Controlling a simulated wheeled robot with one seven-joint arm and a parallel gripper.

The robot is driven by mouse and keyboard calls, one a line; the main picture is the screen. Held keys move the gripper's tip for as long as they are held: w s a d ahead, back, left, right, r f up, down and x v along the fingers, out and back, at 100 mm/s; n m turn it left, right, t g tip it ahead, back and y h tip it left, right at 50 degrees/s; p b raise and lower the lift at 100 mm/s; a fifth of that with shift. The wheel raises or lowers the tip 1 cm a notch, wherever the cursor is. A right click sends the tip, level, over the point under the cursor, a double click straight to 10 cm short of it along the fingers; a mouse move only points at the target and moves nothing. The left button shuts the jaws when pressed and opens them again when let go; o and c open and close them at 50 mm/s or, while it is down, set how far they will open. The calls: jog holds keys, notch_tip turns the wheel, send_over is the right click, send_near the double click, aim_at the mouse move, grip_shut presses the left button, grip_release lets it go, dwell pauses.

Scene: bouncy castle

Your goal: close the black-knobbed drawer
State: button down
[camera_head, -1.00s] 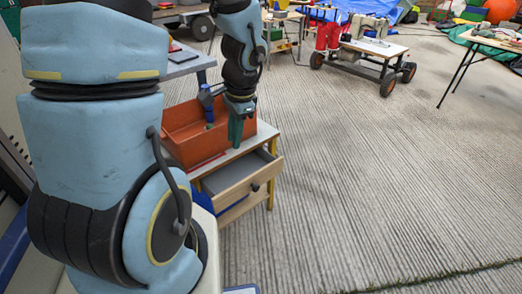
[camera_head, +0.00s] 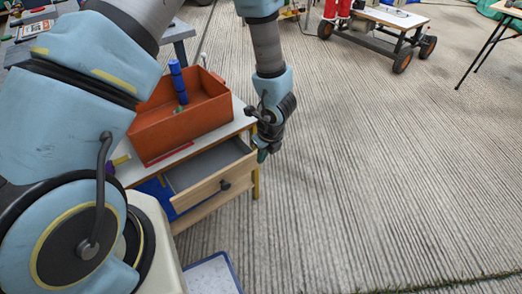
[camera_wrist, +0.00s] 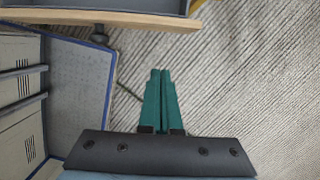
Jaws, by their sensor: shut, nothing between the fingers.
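The black-knobbed drawer (camera_head: 213,187) is pulled open from a small wooden cabinet with a pale top (camera_head: 240,121). Its wooden front carries a black knob (camera_head: 225,185), and its grey inside shows from above. In the wrist view the drawer front (camera_wrist: 120,19) crosses the top left, with the knob (camera_wrist: 99,34) below it. My gripper (camera_head: 262,156) is beyond the right end of the drawer front in the head view. In the wrist view its green fingers (camera_wrist: 160,75) are together and empty, apart from the drawer front and right of the knob.
An orange-red open box (camera_head: 180,127) stands on the cabinet top with a blue item (camera_head: 178,80) in it. A blue-rimmed grey panel (camera_head: 213,275) lies low in front of the cabinet. The ridged floor (camera_head: 370,180) to the right is clear. A wheeled cart (camera_head: 385,27) stands far off.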

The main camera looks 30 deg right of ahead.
aim_at(252, 157)
jog(key=shift+w+a+f+p, duration=0.25)
jog(key=shift+w+f+p, duration=0.25)
jog(key=shift+w+f, duration=0.75)
jog(key=shift+w+a+f+p, duration=0.25)
jog(key=shift+w+f+p, duration=0.2)
jog(key=shift+w+f, duration=0.75)
jog(key=w, duration=0.2)
jog(key=w+a+p, duration=0.1)
jog(key=w, duration=0.2)
jog(key=w+p, duration=0.1)
jog(key=w, duration=0.2)
jog(key=shift+a+r, duration=0.2)
jog(key=shift+a, duration=0.05)
jog(key=shift+w+f, duration=0.1)
jog(key=shift+w, duration=0.25)
jog(key=shift+s, duration=0.15)
